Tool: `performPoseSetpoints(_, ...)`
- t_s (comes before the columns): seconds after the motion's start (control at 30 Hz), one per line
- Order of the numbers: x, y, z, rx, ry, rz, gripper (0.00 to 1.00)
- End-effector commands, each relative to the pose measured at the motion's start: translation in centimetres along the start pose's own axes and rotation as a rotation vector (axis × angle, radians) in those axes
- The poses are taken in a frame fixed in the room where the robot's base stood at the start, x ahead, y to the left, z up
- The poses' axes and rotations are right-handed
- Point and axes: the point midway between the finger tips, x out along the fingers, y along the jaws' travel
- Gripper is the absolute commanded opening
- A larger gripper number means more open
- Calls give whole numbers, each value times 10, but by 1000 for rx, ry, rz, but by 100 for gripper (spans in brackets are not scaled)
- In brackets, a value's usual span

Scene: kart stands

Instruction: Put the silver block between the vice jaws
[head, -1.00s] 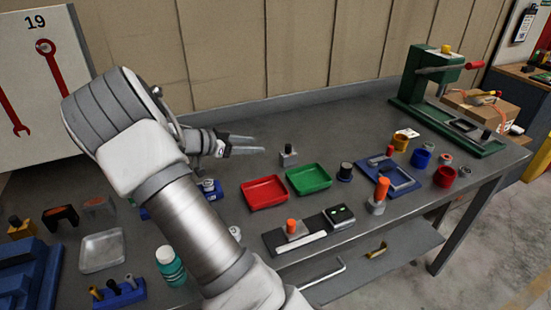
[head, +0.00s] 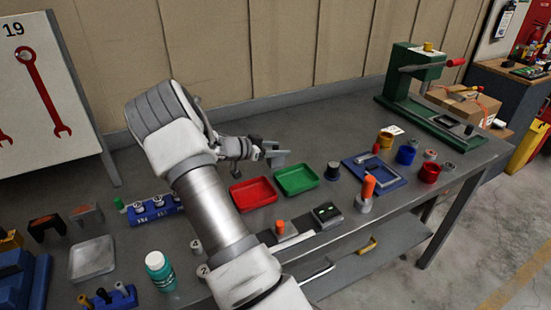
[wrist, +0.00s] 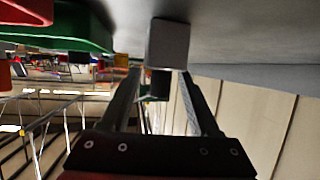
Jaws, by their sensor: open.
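A small silver-grey block (wrist: 168,45) with a black knob on top stands on the bench, seen upside down in the wrist view. In the head view the block (head: 276,161) is behind the red and green trays, partly hidden by my gripper (head: 272,148). My gripper (wrist: 163,92) is open, with a finger on either side of the black knob; I cannot tell whether they touch it. A blue body (head: 22,282), which looks like the vice, is cut off at the left edge, so its jaws are not clear.
The red tray (head: 253,193) and green tray (head: 296,179) lie just in front of the block. A green press (head: 420,85) stands at the far right. A teal bottle (head: 161,271), a grey tray (head: 92,258) and a blue holder (head: 154,208) are on the left.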

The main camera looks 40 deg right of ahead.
Motion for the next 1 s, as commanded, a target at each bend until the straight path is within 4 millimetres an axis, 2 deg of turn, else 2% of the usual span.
performPoseSetpoints(0.03, 8, 0, -1, 1, 0, 1, 62)
performPoseSetpoints(0.17, 21, 0, 0, 1, 0, 0, 62)
performPoseSetpoints(0.43, 23, 0, 0, 1, 0, -1, 62)
performPoseSetpoints(0.77, 23, 0, 0, 1, 0, -1, 3)
performPoseSetpoints(0.8, 23, 0, 0, 1, 0, -1, 0)
performPoseSetpoints(1.0, 23, 0, 0, 0, -1, 0, 0)
